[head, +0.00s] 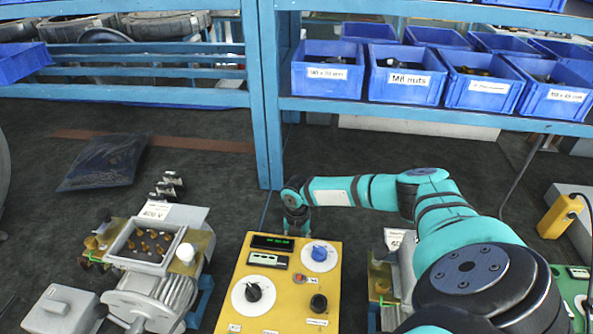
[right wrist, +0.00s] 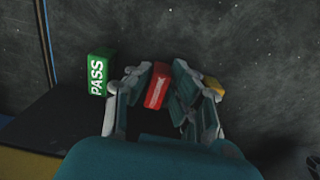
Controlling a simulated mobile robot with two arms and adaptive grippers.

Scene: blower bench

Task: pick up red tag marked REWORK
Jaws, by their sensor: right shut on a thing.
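The red tag (right wrist: 158,86) with white lettering, too small to read, is in the right wrist view. It sits between the fingers of my right gripper (right wrist: 158,95), which is shut on it. In the head view my right gripper (head: 297,225) points down just behind the yellow control panel (head: 285,285); the tag is hidden there. My left gripper is not in view.
A green block marked PASS (right wrist: 97,72) stands just left of my right gripper, and a yellow block (right wrist: 214,86) is just right of it. A motor with an open terminal box (head: 150,245) is at left. Blue bins (head: 327,70) fill the shelf behind.

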